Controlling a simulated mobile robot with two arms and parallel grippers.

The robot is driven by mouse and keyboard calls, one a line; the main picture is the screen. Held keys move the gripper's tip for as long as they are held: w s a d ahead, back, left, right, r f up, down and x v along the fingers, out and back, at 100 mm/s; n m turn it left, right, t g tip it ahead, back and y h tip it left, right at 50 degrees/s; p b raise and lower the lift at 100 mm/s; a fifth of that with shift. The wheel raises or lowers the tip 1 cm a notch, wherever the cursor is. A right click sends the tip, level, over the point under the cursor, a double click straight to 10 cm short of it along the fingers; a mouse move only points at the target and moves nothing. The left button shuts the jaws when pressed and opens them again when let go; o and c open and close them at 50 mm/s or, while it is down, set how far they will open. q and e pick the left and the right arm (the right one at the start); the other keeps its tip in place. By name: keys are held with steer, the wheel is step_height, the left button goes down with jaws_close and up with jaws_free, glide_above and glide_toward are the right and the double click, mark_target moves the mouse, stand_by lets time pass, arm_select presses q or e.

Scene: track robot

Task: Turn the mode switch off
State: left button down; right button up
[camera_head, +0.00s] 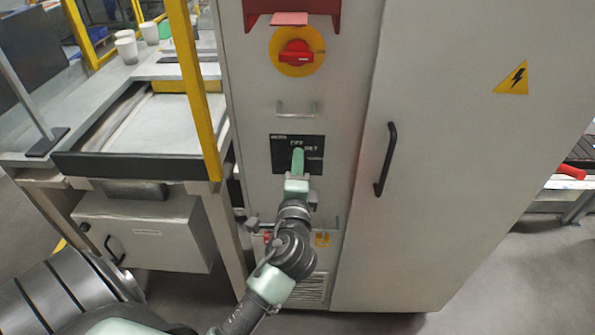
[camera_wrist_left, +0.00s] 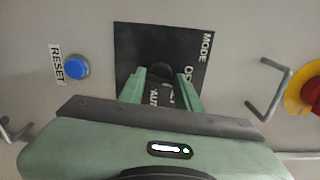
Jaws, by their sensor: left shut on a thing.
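The mode switch is a dark round knob (camera_wrist_left: 163,73) on a black plate (camera_head: 281,156) on the front of the grey cabinet. The plate also shows in the left wrist view (camera_wrist_left: 128,42), with the words MODE, AUTO and part of another label. My left gripper (camera_head: 297,156) reaches up to the plate. In the left wrist view its two green fingers (camera_wrist_left: 164,88) stand on either side of the knob and are shut on it. The fingers hide part of the knob and labels, so its exact setting cannot be told. My right gripper is in neither view.
A red rotary switch on a yellow disc (camera_head: 297,57) sits above the plate, with a small metal handle (camera_head: 296,108) between them. A blue reset button (camera_wrist_left: 76,66) shows in the wrist view. The cabinet door handle (camera_head: 385,160) is to the right. A yellow post (camera_head: 195,90) stands left.

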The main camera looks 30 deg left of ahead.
arm_select(q)
steer(key=shift+f+n+b, duration=0.1)
steer(key=shift+n+b, duration=0.45)
steer(key=shift+n, duration=0.75)
steer(key=c, duration=1.1)
jaws_free()
steer(key=shift+o, duration=0.2)
steer(key=shift+s, duration=0.1)
steer(key=b+v, duration=0.2)
steer(key=v, duration=0.5)
steer(key=shift+s, duration=0.35)
